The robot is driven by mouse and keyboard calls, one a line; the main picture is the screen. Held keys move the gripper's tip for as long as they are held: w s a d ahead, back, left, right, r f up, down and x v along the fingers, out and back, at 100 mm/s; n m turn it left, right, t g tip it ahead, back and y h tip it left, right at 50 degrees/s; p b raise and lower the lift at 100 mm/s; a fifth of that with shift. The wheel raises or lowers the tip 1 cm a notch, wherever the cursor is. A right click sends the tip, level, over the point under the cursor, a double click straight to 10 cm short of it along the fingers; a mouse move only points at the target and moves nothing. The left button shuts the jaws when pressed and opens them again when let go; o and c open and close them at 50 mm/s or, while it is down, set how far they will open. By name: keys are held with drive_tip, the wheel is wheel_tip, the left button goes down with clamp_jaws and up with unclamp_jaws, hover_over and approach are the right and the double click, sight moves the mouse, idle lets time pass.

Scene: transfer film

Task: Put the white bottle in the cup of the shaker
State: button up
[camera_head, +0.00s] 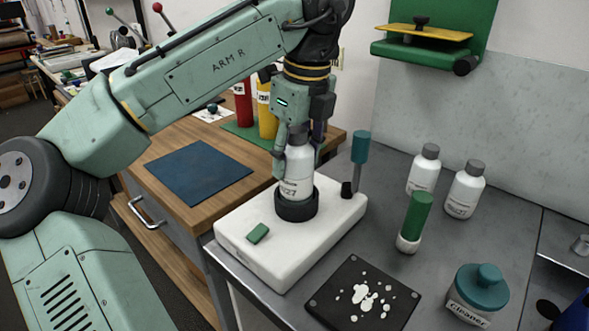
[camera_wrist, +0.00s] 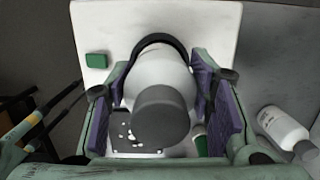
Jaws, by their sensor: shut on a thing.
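The white bottle (camera_head: 297,170) with a grey cap stands upright between the fingers of my gripper (camera_head: 298,155), which is shut on it. Its lower end is in or right at the mouth of the black cup (camera_head: 297,207) on the white shaker base (camera_head: 258,268). The bottle's bottom is hidden by the cup wall, so I cannot tell how deep it sits. In the wrist view the bottle (camera_wrist: 160,85) lies between the purple finger pads, and the cup rim (camera_wrist: 160,39) curves around its far side.
Two more white bottles (camera_head: 424,170) (camera_head: 464,190) stand at the right. A green-handled tool (camera_head: 415,215), a dark plate with white spots (camera_head: 363,295) and a cleaner jar (camera_head: 478,292) are nearby. A teal-topped post (camera_head: 360,148) rises behind the shaker. A blue mat (camera_head: 198,172) lies left.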

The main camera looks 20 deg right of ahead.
sight(300, 131)
drive_tip(key=shift+s+f, duration=0.1)
drive_tip(key=shift+f, duration=1.6)
drive_tip(key=shift+f, duration=0.1)
drive_tip(key=shift+f, duration=0.1)
drive_tip(key=o, duration=1.3)
drive_tip(key=r, duration=0.4)
drive_tip(key=s+r+p, duration=0.1)
drive_tip(key=r, duration=0.3)
drive_tip(key=d+r+p, duration=0.1)
drive_tip(key=r, duration=0.3)
drive_tip(key=shift+s+r, duration=0.15)
drive_tip(key=shift+s, duration=0.1)
